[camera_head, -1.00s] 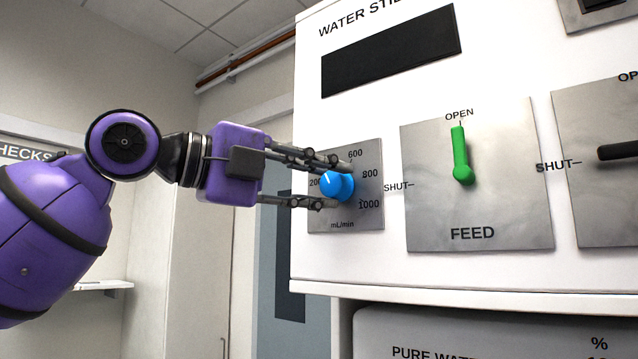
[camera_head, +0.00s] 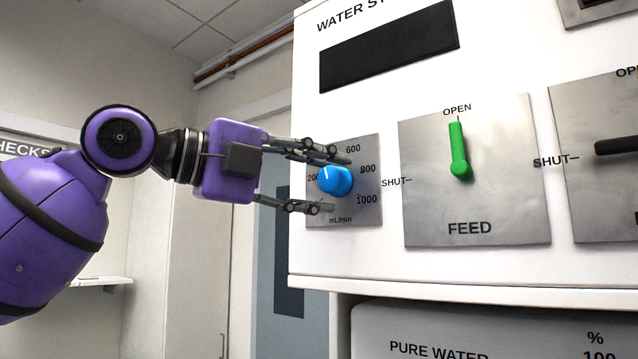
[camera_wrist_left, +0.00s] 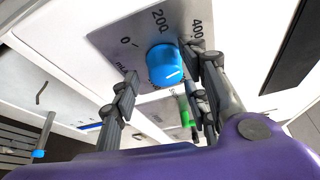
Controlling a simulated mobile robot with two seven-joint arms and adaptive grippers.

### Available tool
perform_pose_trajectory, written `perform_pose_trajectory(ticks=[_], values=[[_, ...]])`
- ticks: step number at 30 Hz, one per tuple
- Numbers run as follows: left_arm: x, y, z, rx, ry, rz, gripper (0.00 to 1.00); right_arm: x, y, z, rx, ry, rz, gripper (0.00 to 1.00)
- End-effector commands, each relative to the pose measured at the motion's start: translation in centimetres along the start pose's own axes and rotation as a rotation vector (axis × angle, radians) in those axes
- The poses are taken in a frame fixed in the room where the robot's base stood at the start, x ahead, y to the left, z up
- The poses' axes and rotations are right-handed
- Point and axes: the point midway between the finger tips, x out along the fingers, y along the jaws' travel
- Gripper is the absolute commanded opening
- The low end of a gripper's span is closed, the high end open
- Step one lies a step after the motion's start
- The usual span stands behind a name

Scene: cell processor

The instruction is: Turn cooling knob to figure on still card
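The blue cooling knob (camera_head: 336,180) sits on a metal dial plate (camera_head: 370,214) marked in mL/min, at the left of the white machine front. My left gripper (camera_head: 340,184) is open around the knob, one finger above and one below. In the left wrist view the knob (camera_wrist_left: 165,64) lies between the spread fingers, with a clear gap to the left finger; the right finger is close, contact unclear. Part of the scale is hidden by the upper finger. No card is seen.
The green FEED lever (camera_head: 458,150) stands upright at OPEN, right of the dial. A black lever (camera_head: 615,146) is farther right. A dark display (camera_head: 390,48) is above. The machine's lower ledge (camera_head: 430,280) juts out below.

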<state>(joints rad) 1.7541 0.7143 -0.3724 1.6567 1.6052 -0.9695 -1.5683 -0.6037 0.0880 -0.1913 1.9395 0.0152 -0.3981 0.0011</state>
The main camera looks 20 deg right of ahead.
Motion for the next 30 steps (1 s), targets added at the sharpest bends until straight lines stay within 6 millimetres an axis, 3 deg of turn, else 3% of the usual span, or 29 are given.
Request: perform_pose_trajectory(ticks=[16, 21, 30], values=[[-9.9, 0.1, 0.0, 0.0, 0.0, 0.001, 0.42, -0.1, 0.2, 0.1, -0.002, 0.0, 0.001, 0.0], [-11.3, 0.1, -0.1, -0.001, 0.002, 0.002, 0.42, -0.1, 0.2, 0.1, -0.002, 0.0, 0.002, 0.0], [-11.6, 0.1, -0.1, 0.0, 0.002, 0.003, 0.42, -0.1, 0.2, 0.1, -0.002, 0.0, 0.002, 0.0]])
